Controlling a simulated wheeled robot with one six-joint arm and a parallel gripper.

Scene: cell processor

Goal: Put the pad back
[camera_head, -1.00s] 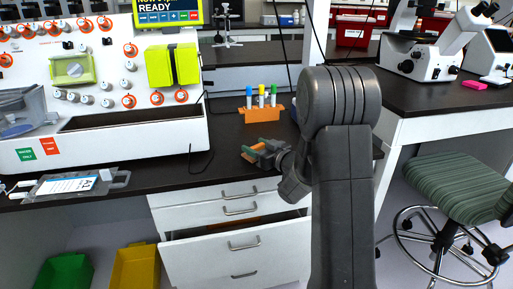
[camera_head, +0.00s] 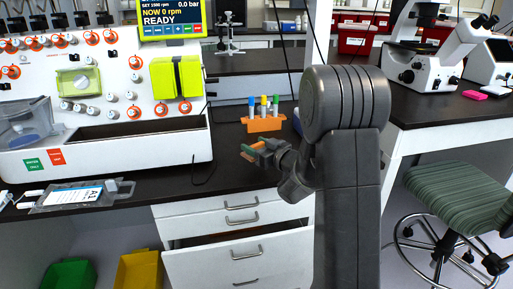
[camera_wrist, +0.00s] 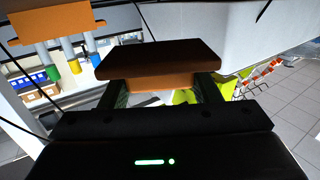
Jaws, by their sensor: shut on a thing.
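My gripper (camera_head: 258,149) is at the front of the dark bench, left of my arm. It is shut on an orange pad with a dark brown face (camera_wrist: 160,62), which sits between the two fingers in the wrist view. In the head view only a small orange edge of the pad (camera_head: 264,145) shows by the fingers. The pad is held just above or at the bench top; I cannot tell whether it touches. Below, a white drawer (camera_head: 238,255) stands partly open, its inside dark.
An orange rack (camera_head: 265,124) with several coloured-cap tubes stands just behind my gripper. The white cell processor (camera_head: 110,145) fills the left of the bench, and a clear bag (camera_head: 85,194) lies in front of it. A green stool (camera_head: 465,195) stands at the right.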

